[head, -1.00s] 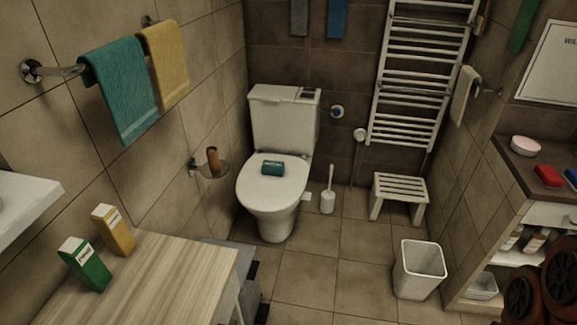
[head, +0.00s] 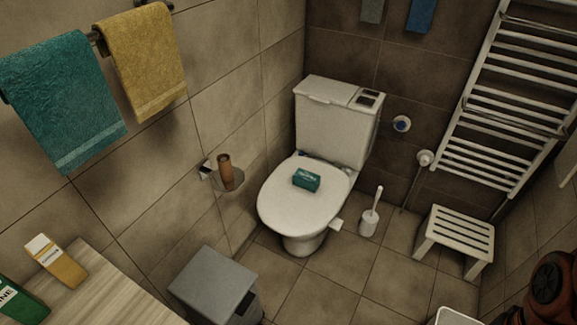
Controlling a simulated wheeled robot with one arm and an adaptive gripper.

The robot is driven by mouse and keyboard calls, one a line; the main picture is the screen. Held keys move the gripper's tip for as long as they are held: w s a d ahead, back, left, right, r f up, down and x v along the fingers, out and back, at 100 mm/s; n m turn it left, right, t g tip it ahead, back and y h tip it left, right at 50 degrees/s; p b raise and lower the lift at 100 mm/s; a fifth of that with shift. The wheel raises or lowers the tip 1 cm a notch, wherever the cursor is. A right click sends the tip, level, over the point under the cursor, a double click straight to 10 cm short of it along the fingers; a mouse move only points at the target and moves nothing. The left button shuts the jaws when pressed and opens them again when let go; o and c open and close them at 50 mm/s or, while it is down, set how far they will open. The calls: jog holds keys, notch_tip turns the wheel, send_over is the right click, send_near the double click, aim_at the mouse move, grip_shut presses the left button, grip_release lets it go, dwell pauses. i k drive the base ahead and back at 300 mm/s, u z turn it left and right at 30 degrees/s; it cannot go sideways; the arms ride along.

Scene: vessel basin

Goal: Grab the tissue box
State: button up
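A small teal box (head: 306,179), which looks like the tissue box, lies on the closed lid of the white toilet (head: 303,207) in the head view. Its top and front side show, with pale print too small to read. Nothing covers it. My gripper is not in view. Only a dark red and black part, probably of my own arm, shows at the lower right edge, well apart from the box.
A grey bin (head: 212,284) stands left of the toilet, near a wooden top (head: 97,291) with cartons. A holder (head: 227,178) juts from the left wall. A toilet brush (head: 370,215) and a white stool (head: 456,240) stand to the right. Floor before the toilet is clear.

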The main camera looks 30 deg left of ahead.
aim_at(309, 182)
jog(key=u, duration=0.9)
jog(key=i, duration=1)
jog(key=u, duration=1)
